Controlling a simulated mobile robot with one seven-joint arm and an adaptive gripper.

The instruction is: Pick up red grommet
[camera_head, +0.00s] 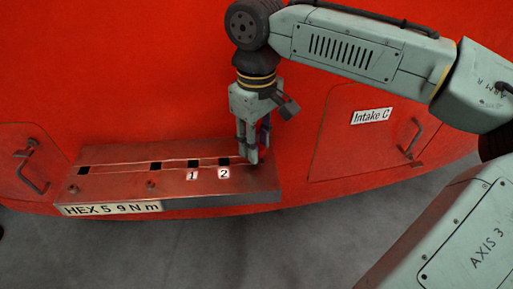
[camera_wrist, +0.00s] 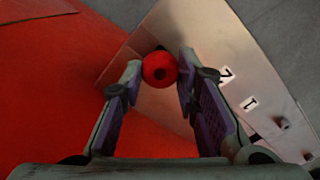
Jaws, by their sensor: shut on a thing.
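The red grommet (camera_wrist: 160,69) is a small round red piece with a dark centre. In the wrist view it sits between the two fingertips of my gripper (camera_wrist: 158,72). My gripper is shut on it. In the head view my gripper (camera_head: 251,152) points down at the right end of a metal ledge (camera_head: 120,186), just right of the label 2 (camera_head: 224,174). The grommet cannot be made out there. I cannot tell whether the grommet still touches the ledge, which also shows behind it in the wrist view (camera_wrist: 192,38).
The ledge has several dark square holes, a label 1 (camera_head: 192,176) and a plate reading HEX 5 9 N m (camera_head: 112,209). Behind it is a red wall (camera_head: 130,70). A hatch marked Intake C (camera_head: 370,116) with a handle (camera_head: 411,139) is at right. Another handle (camera_head: 30,168) is at left.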

